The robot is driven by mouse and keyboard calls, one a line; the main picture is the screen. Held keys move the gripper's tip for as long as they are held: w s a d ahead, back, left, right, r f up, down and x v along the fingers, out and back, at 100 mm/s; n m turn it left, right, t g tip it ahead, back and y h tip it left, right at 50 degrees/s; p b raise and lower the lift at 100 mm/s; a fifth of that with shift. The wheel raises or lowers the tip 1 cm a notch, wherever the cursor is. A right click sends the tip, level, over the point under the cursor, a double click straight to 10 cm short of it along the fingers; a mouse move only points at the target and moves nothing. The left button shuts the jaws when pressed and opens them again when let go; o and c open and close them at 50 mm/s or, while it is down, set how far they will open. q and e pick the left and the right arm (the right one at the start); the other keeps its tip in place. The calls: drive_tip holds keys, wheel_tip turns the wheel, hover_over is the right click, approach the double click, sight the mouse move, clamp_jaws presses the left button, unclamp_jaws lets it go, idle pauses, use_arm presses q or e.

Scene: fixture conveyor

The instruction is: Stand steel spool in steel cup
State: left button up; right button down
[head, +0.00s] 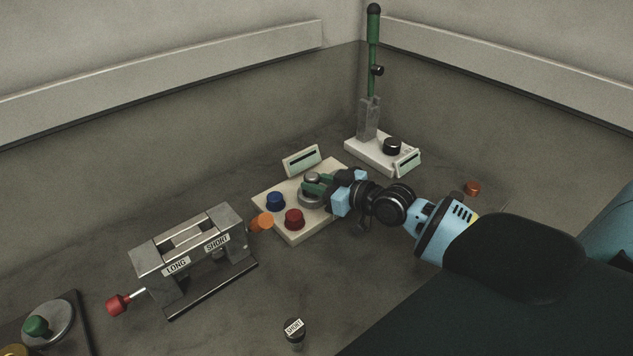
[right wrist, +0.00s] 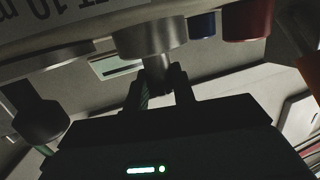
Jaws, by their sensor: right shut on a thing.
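The steel spool (head: 311,177) is grey metal, held between the green fingertips of my right gripper (head: 316,187). The right gripper is shut on it. The steel cup (head: 311,198) stands on a cream base (head: 299,228), beside a blue cup and a red cup. The spool is over the steel cup in the head view. In the right wrist view the spool's narrower shaft (right wrist: 157,64) lines up with the wider steel cup (right wrist: 152,32). I cannot tell how deep the spool sits or whether it is released from the cup's rim. My left gripper is not in view.
A metal fixture labelled LONG and SHORT (head: 189,246) stands at left, with a red knob. An orange knob (head: 262,222) is near the cream base. A white box with a green lever (head: 374,68) stands behind. A SHORT-labelled piece (head: 294,336) stands in front.

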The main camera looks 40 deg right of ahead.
drive_tip(key=shift+f, duration=0.15)
idle(0.3)
drive_tip(key=c, duration=1.5)
unclamp_jaws()
drive_tip(key=o, duration=0.6)
drive_tip(key=shift+v, duration=3.9)
